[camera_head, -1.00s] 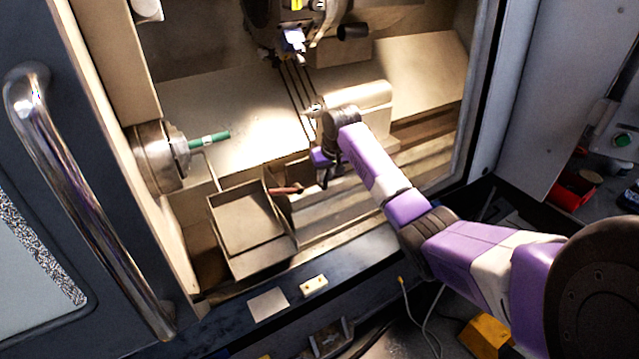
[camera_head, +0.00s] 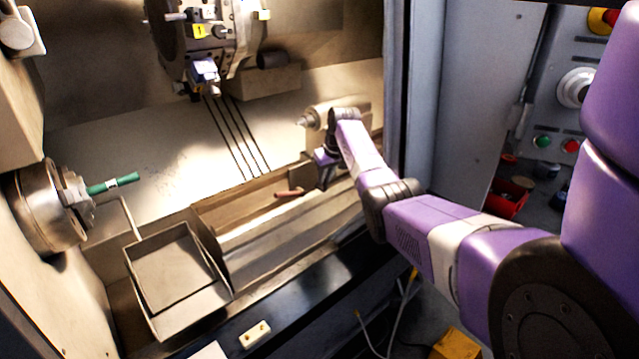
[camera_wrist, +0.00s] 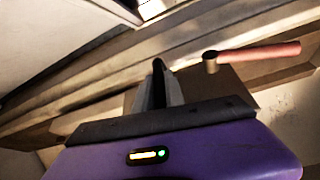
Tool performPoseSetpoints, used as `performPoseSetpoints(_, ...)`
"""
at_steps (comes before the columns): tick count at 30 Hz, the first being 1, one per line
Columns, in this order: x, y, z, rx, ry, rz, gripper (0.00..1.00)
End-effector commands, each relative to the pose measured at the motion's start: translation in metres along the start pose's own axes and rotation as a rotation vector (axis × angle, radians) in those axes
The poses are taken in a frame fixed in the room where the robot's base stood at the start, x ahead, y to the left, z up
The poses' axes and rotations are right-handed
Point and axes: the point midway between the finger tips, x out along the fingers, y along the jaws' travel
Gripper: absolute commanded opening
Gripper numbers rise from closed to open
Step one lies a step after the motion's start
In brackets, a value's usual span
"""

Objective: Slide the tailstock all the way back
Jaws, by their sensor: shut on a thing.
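The tailstock (camera_head: 350,110) is a pale beige body with a pointed centre facing left, at the right end of the bed in the head view. A red lever (camera_head: 290,192) sits low at its left; it also shows in the wrist view (camera_wrist: 260,52), upper right, apart from my fingers. My gripper (camera_head: 325,172) is in front of the tailstock's lower part, and my arm hides some of the tailstock. In the wrist view my fingers (camera_wrist: 160,80) are closed together on a part at the tailstock; the gripped part itself is mostly hidden.
The chuck (camera_head: 45,205) at the left holds a green bar (camera_head: 112,184). The tool turret (camera_head: 205,35) hangs above the bed. A tray (camera_head: 175,270) stands at front left.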

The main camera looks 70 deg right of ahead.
Motion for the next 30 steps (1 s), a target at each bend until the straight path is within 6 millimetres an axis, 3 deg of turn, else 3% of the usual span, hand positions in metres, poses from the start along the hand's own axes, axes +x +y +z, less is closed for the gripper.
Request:
performPoseSetpoints(14,-0.001,0.008,-0.001,0.006,0.003,0.007,0.00)
performPoseSetpoints(15,-0.001,0.009,-0.001,0.006,0.003,0.008,0.20)
performPoseSetpoints(18,-0.001,0.008,-0.001,0.005,0.003,0.007,0.36)
performPoseSetpoints(26,-0.001,0.004,-0.001,0.001,0.001,0.002,0.36)
performPoseSetpoints(30,-0.011,0.004,-0.002,0.001,0.003,0.002,0.36)
